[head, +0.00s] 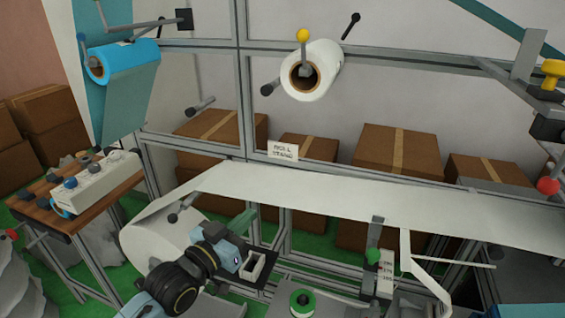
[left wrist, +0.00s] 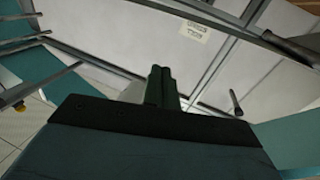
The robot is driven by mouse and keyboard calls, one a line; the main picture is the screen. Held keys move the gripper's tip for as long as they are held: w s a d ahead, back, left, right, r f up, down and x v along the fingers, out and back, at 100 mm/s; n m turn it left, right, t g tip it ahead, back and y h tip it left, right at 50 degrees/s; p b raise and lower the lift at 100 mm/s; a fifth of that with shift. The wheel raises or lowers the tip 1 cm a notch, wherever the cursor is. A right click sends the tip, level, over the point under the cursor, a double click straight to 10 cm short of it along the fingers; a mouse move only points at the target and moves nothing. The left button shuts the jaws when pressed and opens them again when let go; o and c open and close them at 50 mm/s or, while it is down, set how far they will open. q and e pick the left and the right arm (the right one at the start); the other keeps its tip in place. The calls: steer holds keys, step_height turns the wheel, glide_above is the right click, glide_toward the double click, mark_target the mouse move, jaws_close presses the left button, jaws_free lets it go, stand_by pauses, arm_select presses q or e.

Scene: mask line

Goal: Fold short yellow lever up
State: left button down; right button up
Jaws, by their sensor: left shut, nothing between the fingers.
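A yellow ball-tipped lever (head: 303,36) stands upright on its grey stalk at the front of the white roll, top centre of the head view. A second yellow-knobbed part (head: 551,69) sits on a grey bracket at the far right. I cannot tell for sure which is the short yellow lever. My left gripper (head: 244,218) is low in the head view, in front of the white sheet, well below and left of the ball-tipped lever. My right gripper is out of view.
The metal frame (head: 242,90) stands behind, with a blue roll (head: 125,62) at upper left. A white sheet (head: 370,195) runs across the middle. A wooden table (head: 75,205) with a control box is left. A red ball knob (head: 548,186) is right. A sign (head: 283,151) hangs at centre.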

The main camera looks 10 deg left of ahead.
mark_target(304, 53)
arm_select(q)
steer(key=s+r+m+t+h+p, duration=0.1)
steer(key=s+r+m+t+h, duration=0.15)
steer(key=r+h, duration=0.7)
steer(key=s+r+m+t+h, duration=0.1)
steer(key=s+r+m+h, duration=0.15)
steer(key=r, duration=1.45)
steer(key=w+d+r+y+p, duration=0.1)
steer(key=w+d+r+p, duration=0.3)
steer(key=w+d+r, duration=0.2)
steer(key=shift+w+d+r+p, duration=0.35)
steer(key=shift+w+d, duration=0.35)
steer(key=shift+w, duration=0.5)
steer(key=shift+r, duration=0.1)
steer(key=shift+w+d+r, duration=0.1)
steer(key=shift+w+r, duration=0.5)
steer(key=shift+w, duration=0.2)
steer(key=shift+s, duration=0.1)
